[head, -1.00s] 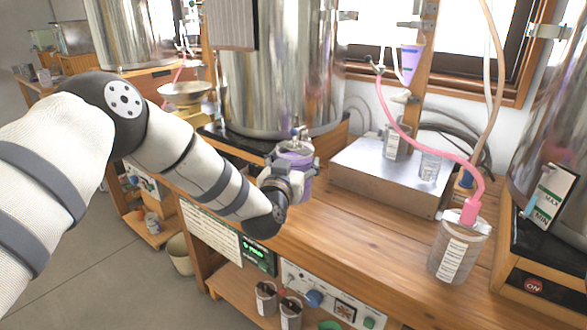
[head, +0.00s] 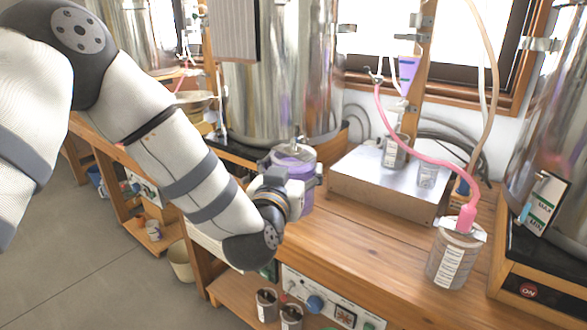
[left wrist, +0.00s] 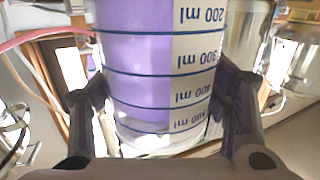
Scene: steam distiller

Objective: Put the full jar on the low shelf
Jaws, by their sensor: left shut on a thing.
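The full jar (head: 294,160) is a clear jar of purple liquid with a metal fitting on its lid. It is upright at the bench's left edge, in front of the large steel vessel. My left gripper (head: 296,188) is shut around its side. The left wrist view shows the jar (left wrist: 150,70) between both fingers, with millilitre marks on it. I cannot tell whether its base touches the bench. The low shelf (head: 232,292) is under the bench, partly hidden by my left arm. My right gripper is not in view.
Two dark-topped jars (head: 266,304) stand on the low shelf, beside a control panel (head: 330,300). A steel box (head: 385,185) and a jar with a pink hose (head: 452,262) stand on the bench. The wooden bench top (head: 345,245) is clear in front. A bucket (head: 180,262) stands on the floor.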

